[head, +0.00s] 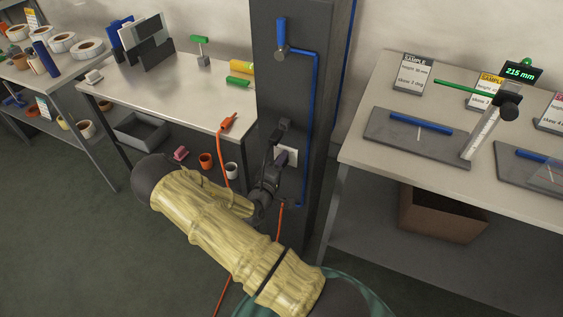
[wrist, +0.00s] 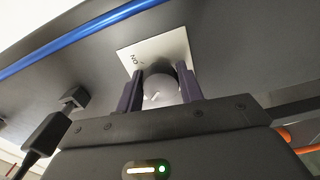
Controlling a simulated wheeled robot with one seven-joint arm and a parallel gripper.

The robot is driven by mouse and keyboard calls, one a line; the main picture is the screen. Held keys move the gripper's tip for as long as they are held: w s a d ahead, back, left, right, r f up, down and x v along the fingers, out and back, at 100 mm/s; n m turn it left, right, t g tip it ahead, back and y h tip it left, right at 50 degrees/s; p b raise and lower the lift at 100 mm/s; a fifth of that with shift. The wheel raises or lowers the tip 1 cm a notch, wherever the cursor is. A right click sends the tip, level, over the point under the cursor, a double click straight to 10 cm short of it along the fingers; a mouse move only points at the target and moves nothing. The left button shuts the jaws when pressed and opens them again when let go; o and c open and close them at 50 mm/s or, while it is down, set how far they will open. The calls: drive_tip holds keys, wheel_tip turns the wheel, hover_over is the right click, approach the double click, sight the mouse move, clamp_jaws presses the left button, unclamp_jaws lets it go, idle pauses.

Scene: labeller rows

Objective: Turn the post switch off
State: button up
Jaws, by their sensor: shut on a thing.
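The post switch is a grey round knob (wrist: 161,90) on a pale plate (wrist: 172,50) fixed to the dark post (wrist: 235,65). The plate carries the word ON, seen upside down at its left side. The knob has a short pale mark on its face. My gripper (wrist: 160,82) has one dark finger on each side of the knob and is shut on it. In the head view, the post (head: 287,75) stands between the tables. The plate (head: 292,157) shows partly beside my gripper, and the knob is hidden there.
A blue pipe (head: 312,120) runs down the post from a valve handle (head: 280,35). A black plug (wrist: 75,98) with a cable sits beside the switch. An orange cable (head: 222,160) hangs from the left table (head: 180,90). The right table (head: 365,150) stands close by.

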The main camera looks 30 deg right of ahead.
drive_tip(key=shift+n, duration=0.6)
drive_tip(key=o, duration=1)
drive_tip(key=shift+a, duration=0.1)
drive_tip(key=v, duration=1.7)
drive_tip(key=shift+b, duration=0.35)
drive_tip(key=shift+s+a+f, duration=0.1)
drive_tip(key=shift+f, duration=0.05)
